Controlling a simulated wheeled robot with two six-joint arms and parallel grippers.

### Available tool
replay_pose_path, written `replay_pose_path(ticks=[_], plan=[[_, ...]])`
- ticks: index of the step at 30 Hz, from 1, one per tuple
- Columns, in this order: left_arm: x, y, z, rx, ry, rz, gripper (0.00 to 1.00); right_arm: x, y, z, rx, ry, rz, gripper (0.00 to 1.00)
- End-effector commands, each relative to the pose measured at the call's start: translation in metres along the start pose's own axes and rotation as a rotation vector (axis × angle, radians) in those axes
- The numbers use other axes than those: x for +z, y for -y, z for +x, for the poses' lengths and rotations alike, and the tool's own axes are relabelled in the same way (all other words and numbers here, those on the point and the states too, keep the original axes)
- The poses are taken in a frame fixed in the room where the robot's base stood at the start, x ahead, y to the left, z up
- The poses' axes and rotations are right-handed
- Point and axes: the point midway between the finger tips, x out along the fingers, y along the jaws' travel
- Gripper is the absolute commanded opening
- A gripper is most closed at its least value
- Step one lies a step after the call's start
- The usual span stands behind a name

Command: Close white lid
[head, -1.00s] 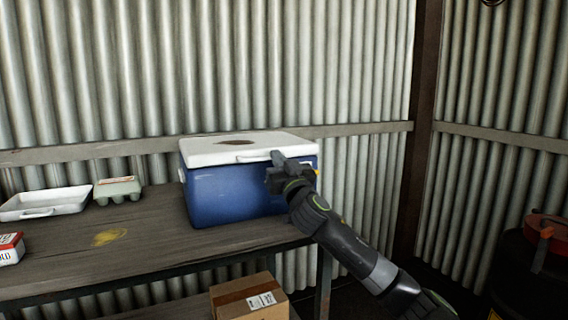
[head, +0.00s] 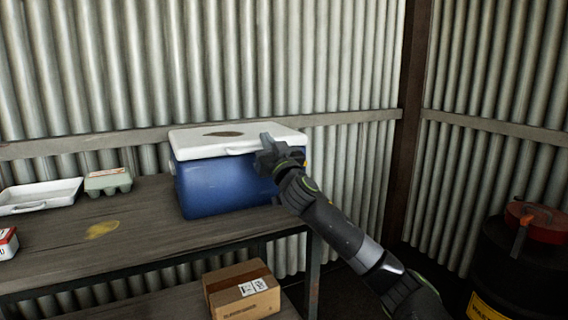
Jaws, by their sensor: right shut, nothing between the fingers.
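A blue cooler box (head: 222,186) stands on the wooden bench. Its white lid (head: 215,145) lies flat across the top and looks down on the box, with a brown stain on its upper face. My right gripper (head: 265,146) is shut and empty at the lid's front right edge. It hides part of that edge and the upper right of the box's front, and I cannot tell whether it touches the lid. My left gripper is not in view.
A white tray (head: 38,200) and an egg carton (head: 108,182) sit on the bench (head: 140,232) at left, with a small red and white box (head: 7,243). A cardboard box (head: 240,293) is on the lower shelf. A dark drum (head: 515,265) stands at right. Corrugated walls close behind.

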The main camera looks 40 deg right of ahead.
Motion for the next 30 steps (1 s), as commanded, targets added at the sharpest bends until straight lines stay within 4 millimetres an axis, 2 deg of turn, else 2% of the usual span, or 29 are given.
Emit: replay_pose_path(ticks=[9, 12, 18, 24, 30], plan=[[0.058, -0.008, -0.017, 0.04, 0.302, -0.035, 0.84, -0.01, 0.002, 0.008, -0.003, -0.003, 0.002, 0.0], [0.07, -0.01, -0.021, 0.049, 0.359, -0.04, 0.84, -0.01, 0.002, 0.005, -0.004, -0.002, 0.0, 0.0], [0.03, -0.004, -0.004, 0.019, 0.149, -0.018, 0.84, -0.005, 0.002, -0.027, -0.005, -0.002, -0.005, 0.0], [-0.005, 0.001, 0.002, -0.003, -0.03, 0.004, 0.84, -0.002, 0.002, -0.06, -0.005, -0.001, -0.005, 0.0], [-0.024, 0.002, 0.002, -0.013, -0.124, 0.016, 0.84, -0.001, 0.002, -0.083, -0.003, -0.002, -0.004, 0.0]])
